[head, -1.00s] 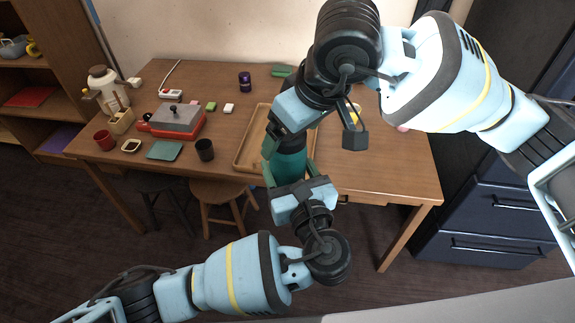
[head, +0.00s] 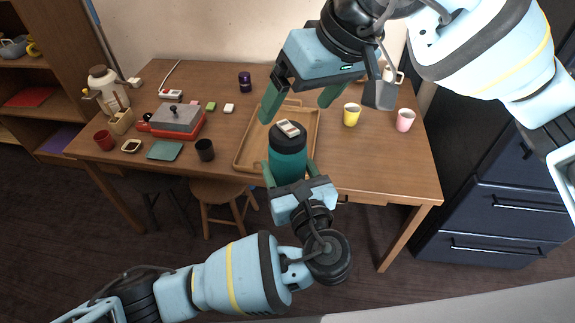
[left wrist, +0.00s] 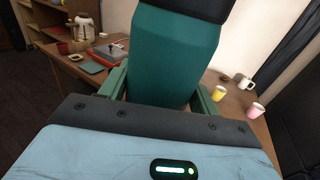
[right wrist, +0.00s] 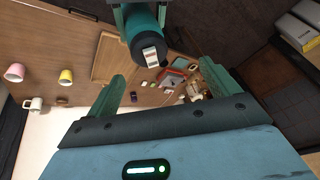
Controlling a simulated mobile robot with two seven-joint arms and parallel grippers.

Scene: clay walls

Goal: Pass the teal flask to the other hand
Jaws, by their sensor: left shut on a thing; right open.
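The teal flask (head: 288,158) with a dark lid stands upright in my left gripper (head: 289,178), whose fingers are shut around its lower body. It fills the middle of the left wrist view (left wrist: 175,55). My right gripper (head: 299,104) is open and empty, above and behind the flask's lid in the head view, apart from it. In the right wrist view the flask (right wrist: 143,35) shows at the top, beyond the open fingers of my right gripper (right wrist: 165,92).
A wooden tray (head: 243,152) lies on the table (head: 365,180) behind the flask. A yellow cup (head: 351,115) and a pink cup (head: 405,120) stand to the right. A black cup (head: 205,150) and a red-and-grey appliance (head: 178,120) stand to the left.

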